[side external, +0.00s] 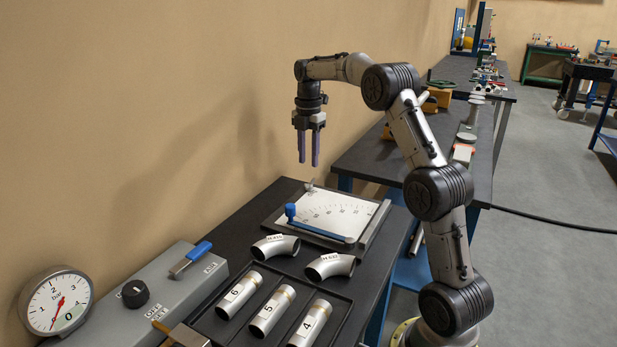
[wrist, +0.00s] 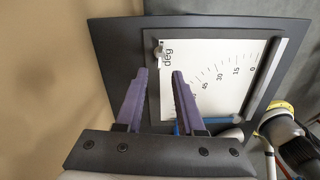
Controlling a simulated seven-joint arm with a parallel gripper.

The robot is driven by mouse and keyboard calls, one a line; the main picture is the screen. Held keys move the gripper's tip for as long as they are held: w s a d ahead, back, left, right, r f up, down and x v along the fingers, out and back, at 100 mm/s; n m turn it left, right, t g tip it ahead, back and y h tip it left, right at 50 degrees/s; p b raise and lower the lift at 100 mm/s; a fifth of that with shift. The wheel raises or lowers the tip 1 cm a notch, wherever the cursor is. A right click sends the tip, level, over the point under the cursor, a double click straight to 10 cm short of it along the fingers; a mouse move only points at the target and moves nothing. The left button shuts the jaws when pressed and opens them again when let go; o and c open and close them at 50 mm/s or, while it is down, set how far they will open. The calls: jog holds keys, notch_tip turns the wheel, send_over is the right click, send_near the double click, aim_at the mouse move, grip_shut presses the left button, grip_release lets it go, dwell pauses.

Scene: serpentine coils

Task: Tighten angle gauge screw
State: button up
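The angle gauge (side external: 335,212) is a white plate with a degree scale, lying in a dark frame on the bench. A small silver screw-like piece (side external: 310,187) stands at its far edge; it also shows in the wrist view (wrist: 159,52). A blue arm with an upright blue knob (side external: 290,212) lies along the gauge's near side; in the wrist view my finger mostly hides it. My gripper (side external: 308,163) points down above the far edge of the gauge, over the silver piece and apart from it. Its two purple fingers are open and empty (wrist: 159,74).
Two bent pipes (side external: 275,246) (side external: 331,265) lie in front of the gauge. A tray (side external: 228,322) holds numbered tubes. A grey box (side external: 165,290) with a blue-handled lever and a pressure dial (side external: 57,302) are at the left. The wall is close behind the bench.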

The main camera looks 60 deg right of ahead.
aim_at(310, 184)
notch_tip(310, 184, down, 6)
jog(key=shift+f, duration=0.25)
grip_shut()
dwell(0.3)
